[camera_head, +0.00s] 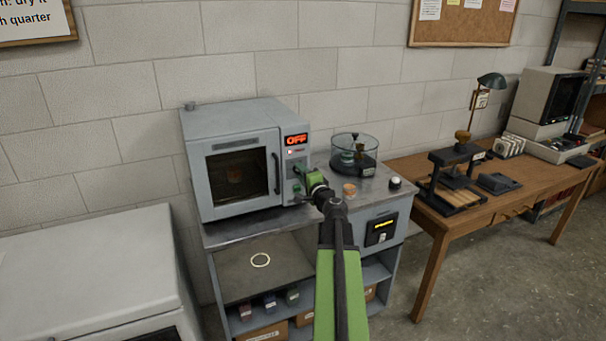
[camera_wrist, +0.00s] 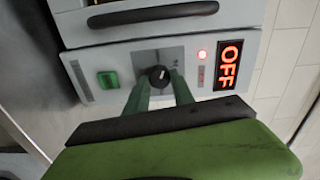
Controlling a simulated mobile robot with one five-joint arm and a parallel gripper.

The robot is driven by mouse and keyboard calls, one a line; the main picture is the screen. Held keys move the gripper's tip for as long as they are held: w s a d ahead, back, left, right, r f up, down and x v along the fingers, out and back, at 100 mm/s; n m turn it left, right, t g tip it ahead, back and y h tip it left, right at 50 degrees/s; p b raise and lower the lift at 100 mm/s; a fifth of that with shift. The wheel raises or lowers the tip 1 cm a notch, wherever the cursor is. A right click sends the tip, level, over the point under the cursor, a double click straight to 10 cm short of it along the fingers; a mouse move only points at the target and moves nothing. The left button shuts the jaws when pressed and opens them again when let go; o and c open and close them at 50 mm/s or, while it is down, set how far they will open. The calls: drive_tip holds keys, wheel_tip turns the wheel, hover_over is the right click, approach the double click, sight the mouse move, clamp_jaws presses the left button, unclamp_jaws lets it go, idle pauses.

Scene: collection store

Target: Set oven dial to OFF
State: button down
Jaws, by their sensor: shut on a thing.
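The grey oven (camera_head: 232,160) stands on a metal-topped bench against the wall, its door closed. Its display (camera_head: 296,140) glows red and reads OFF; the display also shows in the wrist view (camera_wrist: 229,66). The black dial (camera_wrist: 158,75) with a white pointer mark sits on the oven's control panel. My gripper (camera_wrist: 158,88) is shut on the dial, with a green finger at either side of it. In the head view my gripper (camera_head: 302,181) reaches the panel, and the dial is hidden behind it.
A clear glass vessel (camera_head: 354,154) and a small orange-brown jar (camera_head: 349,190) stand right of the oven on the bench. A wooden table (camera_head: 480,190) stands further right.

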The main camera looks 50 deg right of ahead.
drive_tip(key=shift+n, duration=2.2)
drive_tip(key=c, duration=1.1)
unclamp_jaws()
drive_tip(key=shift+d, duration=0.1)
